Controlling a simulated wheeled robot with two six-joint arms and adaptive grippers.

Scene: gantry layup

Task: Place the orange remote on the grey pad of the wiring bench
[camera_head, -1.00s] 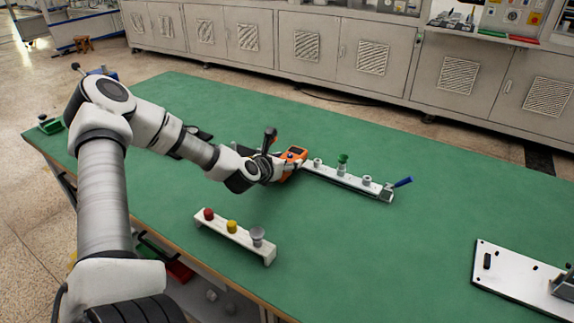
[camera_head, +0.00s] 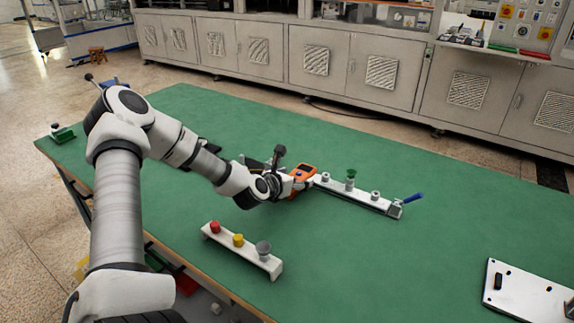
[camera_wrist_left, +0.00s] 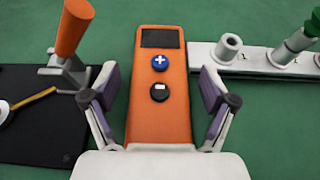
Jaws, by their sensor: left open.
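In the left wrist view the remote (camera_wrist_left: 160,112) has a dark screen and two round buttons and points straight away from me. My left gripper (camera_head: 290,184) is at the remote. It is open, with one finger on each side of the remote and a visible gap at both (camera_wrist_left: 160,98). The remote's near end is hidden behind the gripper body. I cannot make out a clearly grey pad. My right gripper is out of view.
The white rail (camera_head: 341,188) with posts and a blue-handled clamp runs right from the remote. A dark mat (camera_wrist_left: 30,135) with an orange-handled clamp (camera_wrist_left: 72,28) lies left of it. A white block (camera_head: 222,240) with coloured knobs stands nearer.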

